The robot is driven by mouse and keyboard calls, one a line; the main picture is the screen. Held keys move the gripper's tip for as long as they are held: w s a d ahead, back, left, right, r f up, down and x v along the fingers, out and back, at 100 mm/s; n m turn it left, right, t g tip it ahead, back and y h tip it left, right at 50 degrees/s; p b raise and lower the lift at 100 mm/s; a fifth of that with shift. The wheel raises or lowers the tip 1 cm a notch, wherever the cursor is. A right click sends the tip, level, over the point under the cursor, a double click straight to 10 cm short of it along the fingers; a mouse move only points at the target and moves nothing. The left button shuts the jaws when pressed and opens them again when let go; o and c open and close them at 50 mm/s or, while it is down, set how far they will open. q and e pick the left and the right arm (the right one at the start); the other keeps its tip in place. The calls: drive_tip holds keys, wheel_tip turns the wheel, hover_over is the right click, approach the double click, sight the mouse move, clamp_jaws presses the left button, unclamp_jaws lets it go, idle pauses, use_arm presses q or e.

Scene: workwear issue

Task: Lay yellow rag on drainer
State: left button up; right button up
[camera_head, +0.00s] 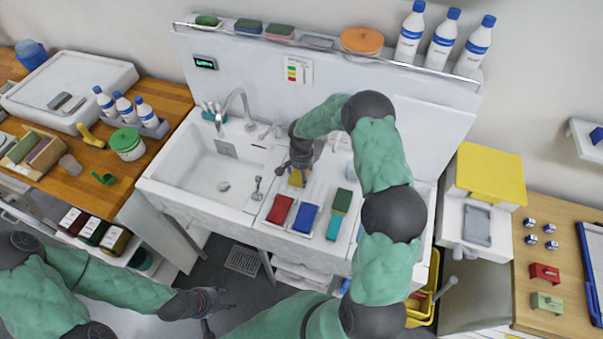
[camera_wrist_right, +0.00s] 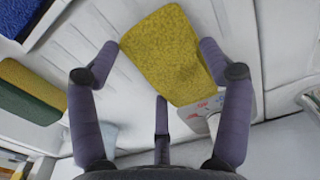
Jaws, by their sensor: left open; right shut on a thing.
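The yellow rag (camera_head: 296,180) is at the far end of the white ridged drainer (camera_head: 325,190), behind the red and blue rags. My right gripper (camera_head: 299,168) reaches down over it and is shut on it. In the right wrist view the yellow rag (camera_wrist_right: 165,55) shows between the fingers (camera_wrist_right: 160,75), over the white ridged surface (camera_wrist_right: 95,35). I cannot tell whether the rag rests fully on the drainer. My left gripper (camera_head: 218,303) is open and empty, low in front of the sink unit.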

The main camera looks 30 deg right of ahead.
drive_tip(key=shift+f, duration=0.1)
drive_tip(key=shift+f, duration=0.1)
drive_tip(key=o, duration=1.1)
drive_tip(key=shift+r, duration=0.3)
wheel_tip(320, 180, up, 12)
drive_tip(key=shift+b, duration=0.35)
drive_tip(key=shift+f, duration=0.1)
